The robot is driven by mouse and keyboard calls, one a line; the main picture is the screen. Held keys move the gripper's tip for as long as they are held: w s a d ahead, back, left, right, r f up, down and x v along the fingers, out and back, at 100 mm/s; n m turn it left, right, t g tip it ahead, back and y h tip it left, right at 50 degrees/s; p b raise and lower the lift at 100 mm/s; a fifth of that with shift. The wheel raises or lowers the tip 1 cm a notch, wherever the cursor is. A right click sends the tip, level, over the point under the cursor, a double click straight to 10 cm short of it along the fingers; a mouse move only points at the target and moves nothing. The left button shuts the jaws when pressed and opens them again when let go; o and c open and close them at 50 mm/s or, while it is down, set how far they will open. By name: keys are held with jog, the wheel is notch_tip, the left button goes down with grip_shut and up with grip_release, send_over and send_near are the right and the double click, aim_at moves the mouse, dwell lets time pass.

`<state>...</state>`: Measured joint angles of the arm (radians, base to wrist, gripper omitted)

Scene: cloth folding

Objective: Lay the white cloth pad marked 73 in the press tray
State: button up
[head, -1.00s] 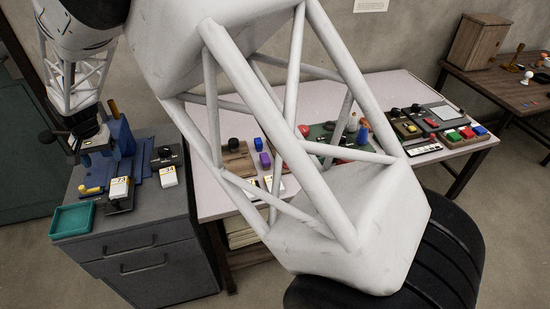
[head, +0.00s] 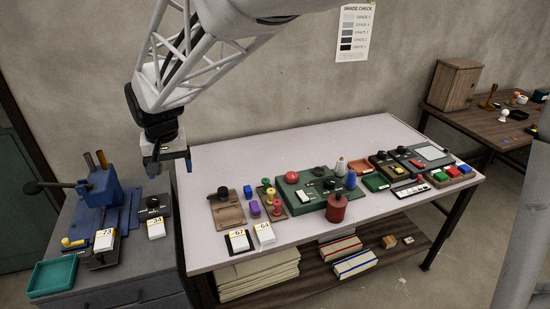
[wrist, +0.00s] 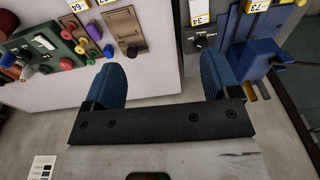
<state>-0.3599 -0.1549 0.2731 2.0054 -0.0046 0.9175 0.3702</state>
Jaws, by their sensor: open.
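The white pad marked 73 (head: 104,242) has a yellow-edged label and lies on a dark tray-like plate (head: 103,262) in front of the blue lever press (head: 103,192) on the left cabinet. Whether this plate is the press tray, I cannot tell. The pad's labelled end also shows at the top edge of the wrist view (wrist: 258,5). My gripper (head: 169,170) is open and empty, fingers down, above the gap between cabinet and table, right of pad 73. Its blue fingers show apart in the wrist view (wrist: 164,78).
Pad 34 (head: 156,230) lies right of pad 73. Pads 67 (head: 239,242) and 64 (head: 264,235) lie at the table's front left. An empty teal tray (head: 52,275) sits at the cabinet's front left. The press lever (head: 50,186) sticks out left.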

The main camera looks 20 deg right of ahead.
jog(key=s+d, duration=1.1)
jog(key=s, duration=0.3)
jog(key=s+d+r+t, duration=0.1)
jog(key=s+d, duration=0.9)
jog(key=s, duration=0.3)
jog(key=shift+s+d+r+h, duration=0.2)
jog(key=shift+s+d+h, duration=0.1)
jog(key=shift+s+d, duration=0.1)
jog(key=shift+w, duration=0.1)
jog(key=shift+c, duration=0.3)
